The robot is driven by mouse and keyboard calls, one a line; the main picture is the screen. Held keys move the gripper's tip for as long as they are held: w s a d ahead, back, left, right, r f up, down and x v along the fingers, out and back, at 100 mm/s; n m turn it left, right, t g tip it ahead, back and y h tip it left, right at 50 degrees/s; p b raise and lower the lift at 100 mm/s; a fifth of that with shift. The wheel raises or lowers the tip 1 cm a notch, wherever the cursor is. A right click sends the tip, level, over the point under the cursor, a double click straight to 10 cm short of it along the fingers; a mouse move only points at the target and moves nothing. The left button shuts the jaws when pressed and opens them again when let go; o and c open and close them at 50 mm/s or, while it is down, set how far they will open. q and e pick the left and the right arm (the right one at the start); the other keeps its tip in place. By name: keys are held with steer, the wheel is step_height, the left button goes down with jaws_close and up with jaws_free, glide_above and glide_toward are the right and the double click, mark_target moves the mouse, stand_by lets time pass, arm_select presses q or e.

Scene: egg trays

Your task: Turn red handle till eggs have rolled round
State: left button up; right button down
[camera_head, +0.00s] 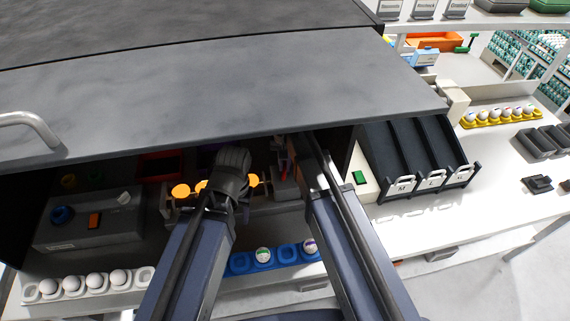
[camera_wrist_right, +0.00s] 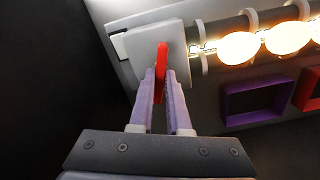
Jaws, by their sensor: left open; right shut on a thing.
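The red handle (camera_wrist_right: 161,58) sits on a pale plate at the end of the egg roller. In the right wrist view the fingers of my right gripper (camera_wrist_right: 163,88) are shut on it, one on each side. In the head view only a small red part (camera_head: 283,165) shows there. The glowing eggs (camera_wrist_right: 240,48) lie in a row beside the plate; they also show orange in the head view (camera_head: 180,190). My left gripper (camera_head: 233,165) is in front of the egg row, open, and hides some eggs. Its fingertips are hard to make out.
A dark hood (camera_head: 220,85) overhangs the eggs and both arms. A grey control box (camera_head: 95,222) stands left, a black sloped rack (camera_head: 410,155) right. A white egg tray (camera_head: 85,287) and a blue tray (camera_head: 240,264) lie in front. Purple (camera_wrist_right: 252,100) and red frames lie beyond the eggs.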

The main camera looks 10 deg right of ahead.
mark_target(285, 167)
stand_by(0.5)
steer(key=c, duration=0.9)
jaws_free()
step_height(285, 167, up, 8)
steer(key=p, duration=0.8)
steer(key=shift+f, duration=0.1)
